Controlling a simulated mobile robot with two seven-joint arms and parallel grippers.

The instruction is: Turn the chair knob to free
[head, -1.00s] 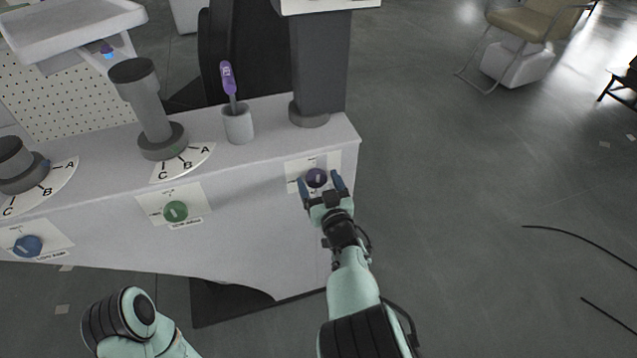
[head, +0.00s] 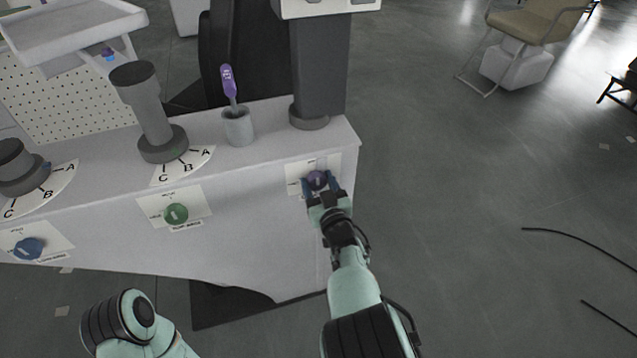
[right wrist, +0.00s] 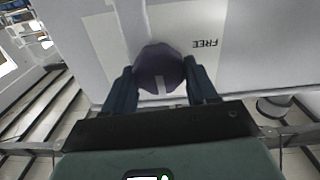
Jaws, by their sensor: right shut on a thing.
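The chair knob is a round purple knob (head: 318,180) on a white label plate on the front of the counter, at its right end. The right wrist view shows the purple knob (right wrist: 159,69) close up, with a pale pointer mark on it facing the gripper. The word FREE (right wrist: 205,43) is printed on the plate to the right of the knob there. My right gripper (head: 319,188) is shut on the knob, one blue finger on each side; both fingers (right wrist: 162,82) show in the right wrist view. My left gripper is out of the picture; only part of my left arm shows.
A green knob (head: 176,213) and a blue knob (head: 28,248) sit further left on the same front. A purple-handled tool (head: 228,82) stands in a grey cup (head: 238,127) on top. A tan chair (head: 537,22) is far back right. The floor at right is mostly clear.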

